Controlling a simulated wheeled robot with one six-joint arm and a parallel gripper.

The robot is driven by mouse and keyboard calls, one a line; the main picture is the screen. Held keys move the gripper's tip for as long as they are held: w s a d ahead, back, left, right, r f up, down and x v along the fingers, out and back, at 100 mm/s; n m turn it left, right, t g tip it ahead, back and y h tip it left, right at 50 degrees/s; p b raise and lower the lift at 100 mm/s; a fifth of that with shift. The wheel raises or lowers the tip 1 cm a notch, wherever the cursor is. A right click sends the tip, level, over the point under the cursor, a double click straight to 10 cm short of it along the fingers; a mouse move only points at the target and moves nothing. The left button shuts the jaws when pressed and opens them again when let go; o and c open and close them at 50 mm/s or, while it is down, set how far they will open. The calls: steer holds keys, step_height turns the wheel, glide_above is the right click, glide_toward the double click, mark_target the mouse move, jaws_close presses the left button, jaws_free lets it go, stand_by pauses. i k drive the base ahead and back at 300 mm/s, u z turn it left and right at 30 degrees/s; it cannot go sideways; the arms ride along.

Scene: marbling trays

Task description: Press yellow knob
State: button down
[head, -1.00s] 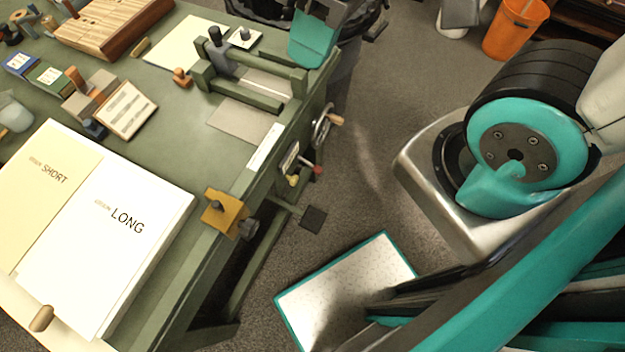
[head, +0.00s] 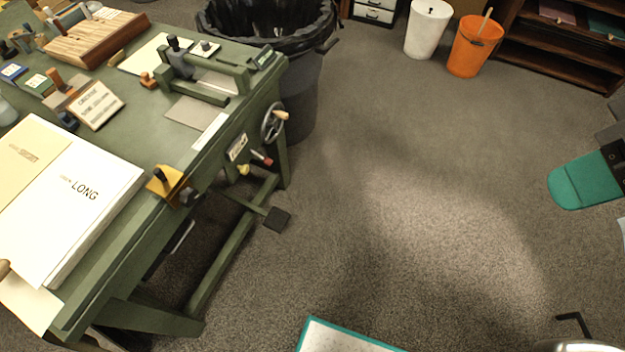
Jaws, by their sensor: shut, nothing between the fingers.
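A small yellow knob (head: 243,169) sticks out from the near side of the green workbench (head: 225,185), below a small pale label plate. A red-tipped knob (head: 262,158) sits just right of it. Nothing touches the yellow knob. A separate yellow block (head: 168,184) with a dark knob sits on the bench's edge, farther left. I cannot make out my gripper's fingers in the head view.
A handwheel (head: 272,123) and a dark foot pedal (head: 277,219) project from the bench. A black bin (head: 300,85) stands behind it. White and orange buckets (head: 475,48) stand at the back. A teal-edged white board (head: 340,338) lies at the bottom. Carpet right of the bench is clear.

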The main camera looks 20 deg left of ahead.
mark_target(244, 169)
steer(key=z, duration=0.1)
steer(key=k, duration=0.1)
steer(key=u, duration=0.65)
steer(key=i, duration=0.7)
steer(key=u, duration=0.55)
